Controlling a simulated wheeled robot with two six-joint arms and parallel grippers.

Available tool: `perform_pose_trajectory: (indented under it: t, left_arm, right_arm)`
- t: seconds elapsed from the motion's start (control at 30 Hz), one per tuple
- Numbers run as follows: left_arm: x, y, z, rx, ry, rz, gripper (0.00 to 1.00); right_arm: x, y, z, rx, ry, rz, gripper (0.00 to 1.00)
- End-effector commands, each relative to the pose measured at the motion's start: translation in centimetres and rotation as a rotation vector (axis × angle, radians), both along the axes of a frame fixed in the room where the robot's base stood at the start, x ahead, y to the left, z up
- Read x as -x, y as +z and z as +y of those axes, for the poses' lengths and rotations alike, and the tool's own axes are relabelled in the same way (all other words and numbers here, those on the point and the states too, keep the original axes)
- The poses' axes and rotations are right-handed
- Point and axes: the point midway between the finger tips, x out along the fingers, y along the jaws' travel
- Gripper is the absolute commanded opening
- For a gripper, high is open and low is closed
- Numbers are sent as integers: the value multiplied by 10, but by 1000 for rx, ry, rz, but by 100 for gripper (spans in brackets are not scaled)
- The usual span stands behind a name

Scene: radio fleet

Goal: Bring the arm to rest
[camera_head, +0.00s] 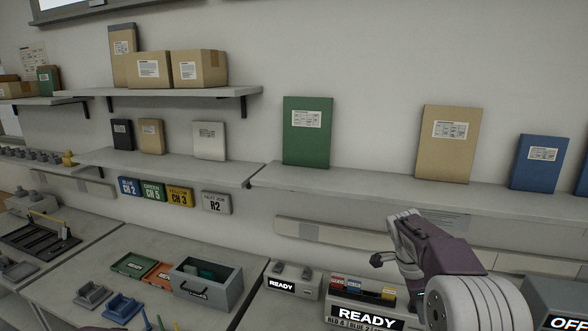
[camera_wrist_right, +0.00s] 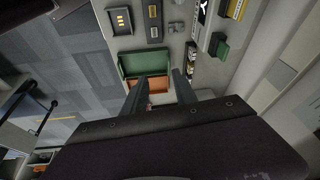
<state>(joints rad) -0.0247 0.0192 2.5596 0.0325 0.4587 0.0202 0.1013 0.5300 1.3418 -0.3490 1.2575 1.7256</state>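My right gripper (camera_head: 386,240) reaches in from the lower right in the head view, with a purple-grey body and a white ribbed wrist. It hangs in front of the wall, above the bench and near the READY unit (camera_head: 366,318). In the right wrist view its two dark fingers (camera_wrist_right: 159,78) stand apart with nothing held between them. The bench shows well beyond the fingertips there, with a green tray (camera_wrist_right: 130,63) and an orange tray (camera_wrist_right: 152,86). My left gripper is in neither view.
A wall shelf (camera_head: 400,190) holds a green binder (camera_head: 306,132), a tan binder (camera_head: 447,144) and a blue binder (camera_head: 539,163). A grey drawer box (camera_head: 207,290) and a smaller READY unit (camera_head: 293,279) stand on the bench. Cardboard boxes (camera_head: 149,70) sit on the upper left shelf.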

Motion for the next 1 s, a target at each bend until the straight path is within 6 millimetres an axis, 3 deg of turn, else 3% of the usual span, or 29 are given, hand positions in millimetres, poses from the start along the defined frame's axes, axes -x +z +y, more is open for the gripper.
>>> perform_pose_trajectory:
  t: [0.17, 0.27, 0.4, 0.53, 0.6, 0.73, 1.0]
  left_arm:
    - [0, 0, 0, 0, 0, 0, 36]
    - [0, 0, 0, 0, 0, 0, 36]
    - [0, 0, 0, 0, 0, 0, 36]
    - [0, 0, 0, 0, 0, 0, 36]
    - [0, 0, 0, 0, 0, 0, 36]
    - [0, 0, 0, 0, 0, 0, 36]
    - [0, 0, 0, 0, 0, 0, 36]
  right_arm:
    - [41, -6, 42, -77, 230, 46, 34]
    - [78, -21, 71, -140, 453, 86, 34]
    - [152, -62, 111, -234, 896, 148, 34]
    - [205, -100, 127, -273, 1291, 193, 34]
    - [210, -109, 130, -257, 1451, 195, 34]
    - [195, -108, 132, -188, 1642, 176, 34]
    - [194, -108, 131, -180, 1692, 187, 34]
